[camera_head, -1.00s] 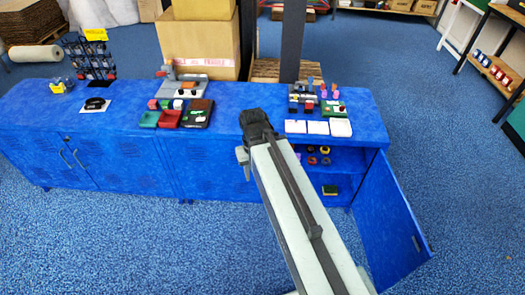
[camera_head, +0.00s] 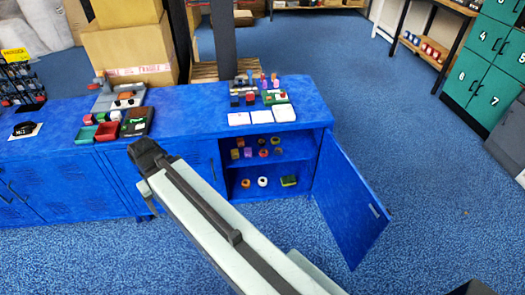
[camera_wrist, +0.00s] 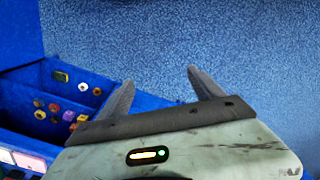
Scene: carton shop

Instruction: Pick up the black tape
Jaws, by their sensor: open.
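Several small tape rolls stand on the upper shelf of the open blue cabinet (camera_head: 326,155). One dark roll (camera_head: 263,153) is at the right of the front row; I cannot tell for sure whether it is black. A flat black object (camera_head: 24,129), perhaps a roll, lies on a white sheet on the far left of the cabinet top. My gripper is open and empty in the wrist view (camera_wrist: 158,82), its two fingers apart over blue floor. The shelf rolls show small at the left there. In the head view the arm's end is in front of the cabinet, left of the opening.
The cabinet's door (camera_head: 352,205) stands open at the right and juts forward. An orange roll (camera_head: 245,183), a white roll (camera_head: 262,182) and a green box (camera_head: 289,181) sit on the lower shelf. Trays and tools crowd the top. The floor in front is clear.

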